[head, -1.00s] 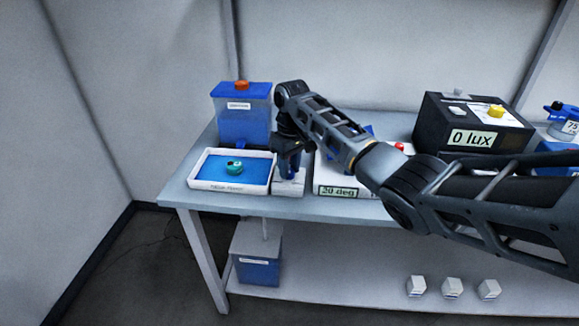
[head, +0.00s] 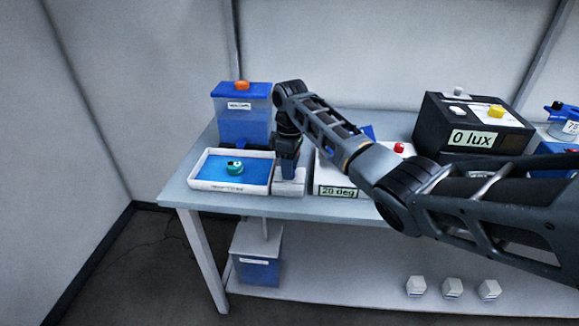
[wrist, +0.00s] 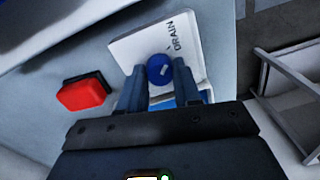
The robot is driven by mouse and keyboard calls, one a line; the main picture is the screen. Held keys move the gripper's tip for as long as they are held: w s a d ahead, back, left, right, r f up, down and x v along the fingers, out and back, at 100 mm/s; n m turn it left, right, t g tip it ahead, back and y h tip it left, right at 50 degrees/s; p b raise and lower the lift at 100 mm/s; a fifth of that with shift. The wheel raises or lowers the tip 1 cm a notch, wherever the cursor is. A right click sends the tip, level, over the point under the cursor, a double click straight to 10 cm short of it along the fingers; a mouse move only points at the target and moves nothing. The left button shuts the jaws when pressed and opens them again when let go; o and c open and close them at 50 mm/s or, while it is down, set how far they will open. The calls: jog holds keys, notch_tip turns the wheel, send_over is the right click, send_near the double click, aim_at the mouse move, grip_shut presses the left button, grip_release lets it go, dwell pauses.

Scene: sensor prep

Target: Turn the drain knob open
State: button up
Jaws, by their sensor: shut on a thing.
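The drain knob (wrist: 158,66) is round and blue with a small white mark on top. It sits on a white plate (wrist: 128,48) lettered DRAIN in the wrist view. My gripper (wrist: 159,76) has one finger on each side of the knob and is shut on it. In the head view my gripper (head: 288,176) points down over the white block (head: 289,188) right of the tray, and hides the knob. The white tray (head: 229,187) holds blue liquid (head: 212,172) and a green round object (head: 235,168).
A blue-lidded tank (head: 243,122) with an orange knob stands behind the tray. A white box (head: 338,190) reading 20 deg is to the right, then a black box (head: 435,130) reading 0 lux. A lower container (head: 257,268) is under the table. A red block (wrist: 84,93) is left of my fingers.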

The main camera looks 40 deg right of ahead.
jog(key=shift+r, duration=0.1)
jog(key=o, duration=1.1)
jog(key=shift+c, duration=0.2)
jog(key=shift+w+d+r+b, duration=0.1)
jog(key=shift+r+b, duration=0.2)
jog(key=shift+r, duration=1.65)
jog(key=shift+d+r+b, duration=0.1)
jog(key=shift+r+b, duration=0.2)
jog(key=shift+r, duration=1.6)
